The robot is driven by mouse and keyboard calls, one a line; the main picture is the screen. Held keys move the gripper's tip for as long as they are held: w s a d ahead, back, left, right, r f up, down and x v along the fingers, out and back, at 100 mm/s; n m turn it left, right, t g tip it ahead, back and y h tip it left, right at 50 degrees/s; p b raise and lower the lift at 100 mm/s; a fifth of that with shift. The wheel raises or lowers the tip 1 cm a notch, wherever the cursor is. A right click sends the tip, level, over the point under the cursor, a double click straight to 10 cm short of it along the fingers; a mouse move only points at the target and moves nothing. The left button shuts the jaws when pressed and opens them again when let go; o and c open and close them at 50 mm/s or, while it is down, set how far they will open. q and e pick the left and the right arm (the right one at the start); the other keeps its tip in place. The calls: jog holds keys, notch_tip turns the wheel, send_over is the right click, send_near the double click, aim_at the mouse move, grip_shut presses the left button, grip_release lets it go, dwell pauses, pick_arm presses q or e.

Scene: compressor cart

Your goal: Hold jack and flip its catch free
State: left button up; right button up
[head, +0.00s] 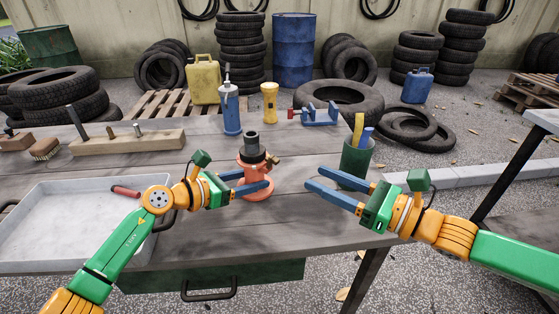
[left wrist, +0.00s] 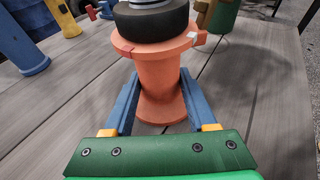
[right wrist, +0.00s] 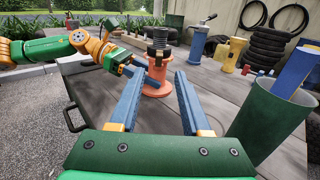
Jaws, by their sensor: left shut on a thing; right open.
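The jack (head: 257,188) is orange, with a black collar and a dark threaded top, and stands upright on the table. My left gripper (head: 251,180) is shut on its body from the left. In the left wrist view the jack (left wrist: 158,90) sits between the two blue fingers, below its flange. The catch appears to be the small red-orange tab (left wrist: 198,39) at the flange's right side, with a white patch beside it. My right gripper (head: 314,178) is open and empty, right of the jack and apart from it. The jack (right wrist: 156,82) also shows beyond its fingers in the right wrist view.
A green cup (head: 356,160) with yellow and blue sticks stands close to the right gripper. A blue bottle (head: 231,115), a yellow flashlight (head: 270,100) and a blue vise (head: 320,115) stand behind. A grey tray (head: 50,232) lies at left. The table front is clear.

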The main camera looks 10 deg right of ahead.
aim_at(278, 161)
jog(key=x, duration=1.1)
jog(key=shift+w+a, duration=0.15)
jog(key=shift+a, duration=0.1)
jog(key=shift+c, duration=0.2)
grip_shut()
